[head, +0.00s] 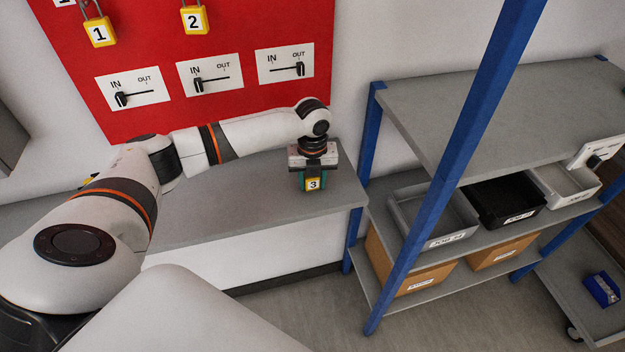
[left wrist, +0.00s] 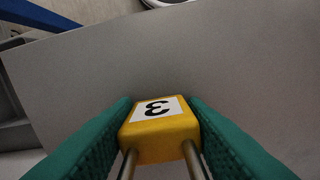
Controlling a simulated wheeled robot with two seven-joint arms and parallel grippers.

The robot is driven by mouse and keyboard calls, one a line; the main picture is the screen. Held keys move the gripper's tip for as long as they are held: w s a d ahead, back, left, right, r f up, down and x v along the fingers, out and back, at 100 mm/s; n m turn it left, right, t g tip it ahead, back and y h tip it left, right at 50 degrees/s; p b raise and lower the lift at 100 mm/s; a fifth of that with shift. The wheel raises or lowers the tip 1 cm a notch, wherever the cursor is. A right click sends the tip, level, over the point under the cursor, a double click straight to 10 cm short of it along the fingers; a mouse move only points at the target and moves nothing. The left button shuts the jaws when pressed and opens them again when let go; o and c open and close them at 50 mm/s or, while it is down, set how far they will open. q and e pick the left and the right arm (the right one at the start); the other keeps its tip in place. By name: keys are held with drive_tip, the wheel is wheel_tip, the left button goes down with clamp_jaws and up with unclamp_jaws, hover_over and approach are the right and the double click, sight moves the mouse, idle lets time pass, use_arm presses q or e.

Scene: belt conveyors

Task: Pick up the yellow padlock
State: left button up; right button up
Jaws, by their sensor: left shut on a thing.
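The yellow padlock (head: 313,185) with a white label marked 3 is held between the jaws of my left gripper (head: 314,182), over the right end of the grey bench. In the left wrist view, the padlock (left wrist: 160,132) sits between the two green finger pads, its label facing the camera and its metal shackle running toward the bottom edge. Whether the padlock touches the bench is hard to tell. Two more yellow padlocks, marked 1 (head: 99,33) and 2 (head: 194,20), hang on the red board. My right gripper is not in view.
The red board (head: 240,105) carries several IN/OUT switch plates above the grey bench (head: 220,205). A blue-framed shelf (head: 455,150) with grey and black trays (head: 503,200) and cardboard boxes stands to the right. The bench left of my gripper is clear.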

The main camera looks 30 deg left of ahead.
use_arm(q)
drive_tip(key=shift+r, duration=0.1)
drive_tip(key=shift+c, duration=1)
drive_tip(key=shift+r, duration=0.4)
wheel_tip(320, 180, up, 8)
drive_tip(key=shift+r+b, duration=0.25)
drive_tip(key=shift+b, duration=0.95)
drive_tip(key=shift+r, duration=0.3)
